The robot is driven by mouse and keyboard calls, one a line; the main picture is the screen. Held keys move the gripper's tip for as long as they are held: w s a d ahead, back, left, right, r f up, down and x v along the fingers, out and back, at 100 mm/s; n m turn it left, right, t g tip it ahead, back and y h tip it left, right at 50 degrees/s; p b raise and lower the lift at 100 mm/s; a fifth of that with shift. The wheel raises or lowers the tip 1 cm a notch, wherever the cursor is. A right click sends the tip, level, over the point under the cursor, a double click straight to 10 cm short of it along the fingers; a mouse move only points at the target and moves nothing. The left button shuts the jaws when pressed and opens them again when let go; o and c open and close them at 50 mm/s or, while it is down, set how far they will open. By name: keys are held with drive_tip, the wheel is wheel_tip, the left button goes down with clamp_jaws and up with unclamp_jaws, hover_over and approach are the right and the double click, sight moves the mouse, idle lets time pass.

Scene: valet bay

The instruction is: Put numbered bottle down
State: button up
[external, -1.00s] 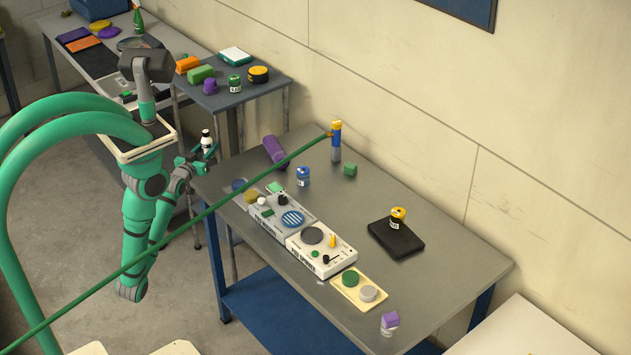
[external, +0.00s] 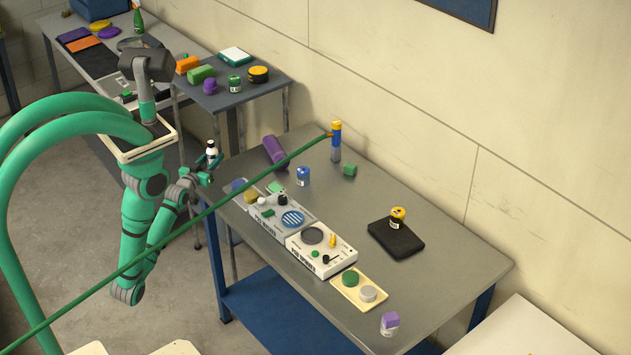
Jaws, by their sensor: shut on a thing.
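The number on the held bottle is too small to read. Other labelled bottles stand on the table: a blue one (external: 303,177), a purple-capped one (external: 390,323) near the front right, and a yellow-capped one (external: 397,218) on a black pad (external: 379,236).
White device boxes (external: 322,262) and a cream tray (external: 345,298) with round discs line the table's near edge.

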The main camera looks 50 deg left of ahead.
drive_tip(key=shift+f, duration=1.95)
drive_tip(key=shift+f, duration=0.15)
drive_tip(key=o, duration=1.1)
drive_tip(key=shift+o, duration=0.2)
drive_tip(key=shift+s+f, duration=0.1)
drive_tip(key=shift+o, duration=0.4)
drive_tip(key=v, duration=1)
drive_tip(key=shift+s+d, duration=0.2)
drive_tip(key=shift+d, duration=0.15)
